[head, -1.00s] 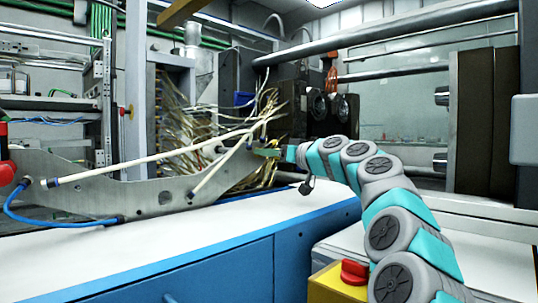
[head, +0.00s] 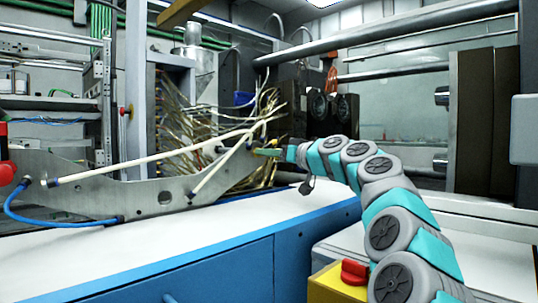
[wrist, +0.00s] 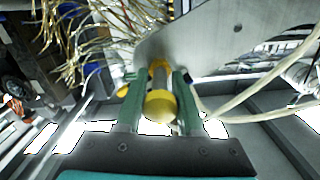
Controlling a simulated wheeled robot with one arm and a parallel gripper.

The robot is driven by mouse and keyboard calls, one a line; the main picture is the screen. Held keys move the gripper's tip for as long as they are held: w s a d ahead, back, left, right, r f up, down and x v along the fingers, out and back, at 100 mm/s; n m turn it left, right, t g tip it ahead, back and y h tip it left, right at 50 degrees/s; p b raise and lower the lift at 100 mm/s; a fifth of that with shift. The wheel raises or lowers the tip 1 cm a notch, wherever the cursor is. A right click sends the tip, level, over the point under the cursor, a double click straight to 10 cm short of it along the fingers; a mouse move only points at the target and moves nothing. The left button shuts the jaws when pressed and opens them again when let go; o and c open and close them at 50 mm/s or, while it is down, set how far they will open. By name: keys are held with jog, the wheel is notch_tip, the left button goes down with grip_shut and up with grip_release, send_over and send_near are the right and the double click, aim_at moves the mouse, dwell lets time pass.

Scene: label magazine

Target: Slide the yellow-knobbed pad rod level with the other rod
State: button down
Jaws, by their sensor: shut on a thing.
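The yellow-knobbed pad rod (wrist: 160,107) points toward the camera in the wrist view, its round yellow end in front and a grey metal part behind it. My gripper (wrist: 158,97) has its two green fingers on either side of this rod and is shut on it. Smaller yellow parts (wrist: 123,91) show just left of the left finger; they may belong to the other rod, which I cannot make out clearly. In the head view my gripper (head: 268,152) is at the right end of the grey metal plate (head: 110,187), and the held knob is too small to tell.
Pale hoses (head: 150,157) run along the plate, and a tangle of wires (head: 195,130) hangs behind it. A white-topped blue cabinet (head: 200,265) lies below. A red knob on a yellow box (head: 354,272) is near my arm. Dark machine blocks stand behind my gripper.

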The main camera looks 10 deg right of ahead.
dwell(0.5)
jog(key=shift+s+d+b, duration=0.35)
jog(key=shift+s+b, duration=0.05)
jog(key=shift+b, duration=0.25)
jog(key=c, duration=0.5)
grip_release()
jog(key=shift+s, duration=0.1)
jog(key=shift+v, duration=3.8)
